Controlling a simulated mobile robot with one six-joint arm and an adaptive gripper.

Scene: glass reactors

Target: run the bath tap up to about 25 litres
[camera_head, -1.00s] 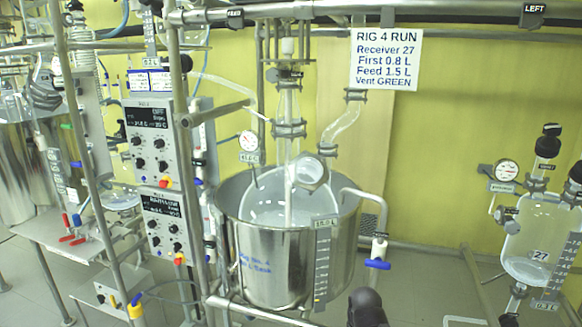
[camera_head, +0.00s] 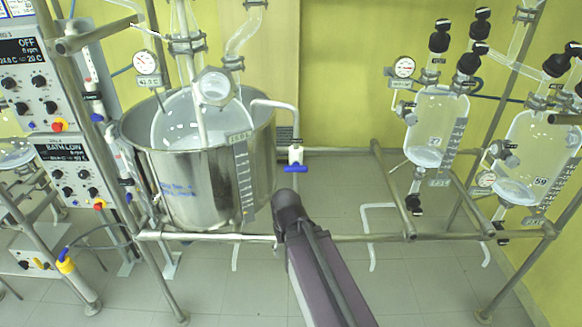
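The bath is an open steel vessel (camera_head: 188,185) left of centre, with glassware standing inside it. A grey level strip (camera_head: 245,185) hangs on its front right; the small label (camera_head: 239,137) above it is too blurred to read surely. The bath tap (camera_head: 295,158) is a white body with a blue lever handle (camera_head: 296,169), on a bent pipe (camera_head: 273,104) that runs over the rim at the right. The blue handle lies crosswise. My dark arm rises from the bottom and stops just below the tap, apart from it in the picture. No gripper fingers show.
A control box (camera_head: 68,165) at the left appears to read "BATH LOW". A steel rail (camera_head: 350,238) crosses in front of the bath. Glass receivers (camera_head: 436,125) and (camera_head: 541,150) stand at the right. The floor between the bath and the receivers is mostly clear.

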